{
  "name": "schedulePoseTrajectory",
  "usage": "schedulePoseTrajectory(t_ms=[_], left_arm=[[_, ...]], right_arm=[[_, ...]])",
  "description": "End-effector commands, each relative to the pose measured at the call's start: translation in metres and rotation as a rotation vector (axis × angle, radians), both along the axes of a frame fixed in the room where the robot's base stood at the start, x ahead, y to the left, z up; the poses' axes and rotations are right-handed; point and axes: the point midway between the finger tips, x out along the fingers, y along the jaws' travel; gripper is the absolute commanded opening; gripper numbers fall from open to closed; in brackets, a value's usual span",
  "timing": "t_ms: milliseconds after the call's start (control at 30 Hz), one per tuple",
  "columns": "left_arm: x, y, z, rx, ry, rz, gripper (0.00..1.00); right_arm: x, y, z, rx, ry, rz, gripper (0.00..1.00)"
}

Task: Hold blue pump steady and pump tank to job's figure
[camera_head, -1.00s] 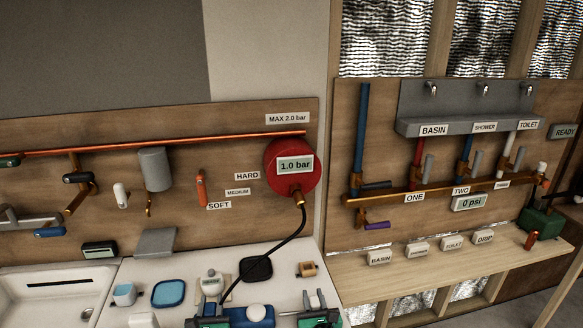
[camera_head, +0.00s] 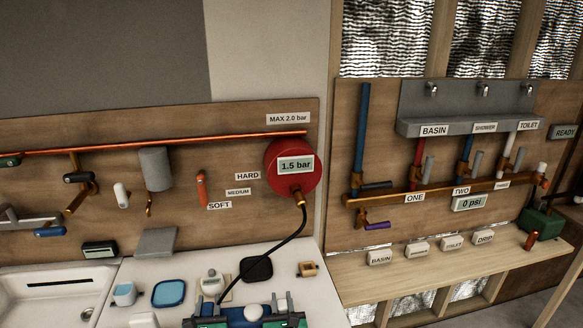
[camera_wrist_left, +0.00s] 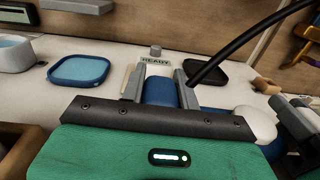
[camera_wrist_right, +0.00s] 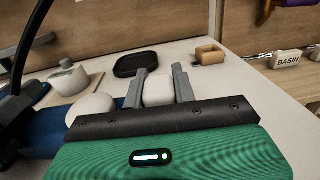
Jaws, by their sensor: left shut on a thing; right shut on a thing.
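The blue pump (camera_head: 240,313) lies at the bottom of the head view, partly hidden by my grippers. A white rounded knob (camera_head: 253,312) shows on it. My left gripper (camera_head: 209,306) is shut on the pump's blue body (camera_wrist_left: 160,92). My right gripper (camera_head: 284,302) is shut on the pale pump handle (camera_wrist_right: 158,91), close beside the body. A black hose (camera_head: 270,248) runs from the pump up to the red tank (camera_head: 272,178) on the wall. The tank's display (camera_head: 295,165) reads 1.5 bar. A label (camera_head: 288,118) above reads MAX 2.0 bar.
A black pad (camera_head: 257,269), blue tray (camera_head: 168,293) and wooden block (camera_head: 307,269) lie on the white counter.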

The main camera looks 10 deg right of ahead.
Motion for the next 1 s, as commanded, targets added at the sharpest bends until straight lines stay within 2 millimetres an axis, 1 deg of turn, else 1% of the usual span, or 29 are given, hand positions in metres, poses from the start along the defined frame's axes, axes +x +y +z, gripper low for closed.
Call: schedulePoseTrajectory(t_ms=[33,133,167,200,267,300,567,667,767,867,1000], left_arm=[[-0.001,-0.005,-0.001,-0.003,0.001,-0.009,0.0],[-0.001,-0.006,-0.001,-0.004,0.001,-0.011,0.0],[-0.001,-0.006,-0.001,-0.004,0.001,-0.011,0.0],[-0.001,-0.007,-0.001,-0.004,0.001,-0.012,0.0],[-0.001,-0.006,-0.001,-0.004,0.001,-0.011,0.0],[-0.001,-0.006,-0.001,-0.004,0.001,-0.011,0.0],[-0.001,-0.004,-0.001,-0.003,0.001,-0.007,0.0],[-0.001,-0.004,-0.001,-0.003,0.001,-0.006,0.0],[-0.001,-0.003,-0.001,-0.003,0.001,-0.006,0.0],[-0.001,-0.003,-0.001,-0.003,0.001,-0.006,0.0],[-0.001,-0.003,-0.001,-0.003,0.002,-0.005,0.0]], right_arm=[[-0.001,0.005,0.0,0.002,0.001,0.011,0.0],[-0.002,0.006,0.0,0.002,0.001,0.012,0.0],[-0.002,0.006,0.0,0.002,0.001,0.013,0.33],[-0.002,0.006,0.0,0.003,0.001,0.013,0.41],[-0.001,0.006,0.0,0.003,0.001,0.012,0.52],[-0.001,0.006,0.0,0.003,0.001,0.011,0.56],[-0.001,0.004,0.0,0.002,0.0,0.008,0.56],[-0.006,0.004,0.0,0.002,0.001,0.008,0.56],[-0.019,0.005,-0.001,0.003,0.002,0.009,0.56],[-0.038,0.006,-0.002,0.002,0.003,0.009,0.56],[-0.068,0.008,-0.002,0.002,0.003,0.01,0.56]])
